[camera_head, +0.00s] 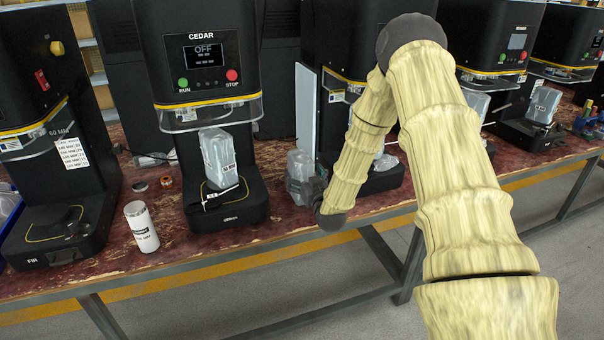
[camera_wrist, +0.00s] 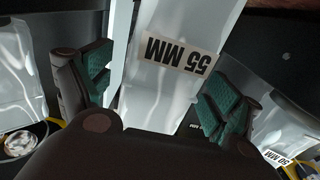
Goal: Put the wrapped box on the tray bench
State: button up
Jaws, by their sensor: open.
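A wrapped box (camera_wrist: 172,92) in shiny translucent film, with an upside-down "55 MM" label, fills the middle of the wrist view. My gripper (camera_wrist: 158,88) is open, with a green-padded finger on each side of this box; I cannot tell whether either pad touches it. In the head view my gripper (camera_head: 306,190) is low at the bench edge, beside a small wrapped box (camera_head: 299,164) between two machines. Another wrapped box (camera_head: 218,155) stands on the CEDAR machine's base. I cannot identify the tray bench in these views.
The CEDAR machine (camera_head: 208,50) shows "OFF". Black machines line the red-brown bench (camera_head: 165,225). A white can (camera_head: 141,227) stands at the front edge left of CEDAR. A tall pale panel (camera_head: 306,110) stands just behind my gripper. More wrapped boxes (camera_head: 543,105) are on the right machines.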

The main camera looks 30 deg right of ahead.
jog(key=v, duration=1)
jog(key=shift+b, duration=0.45)
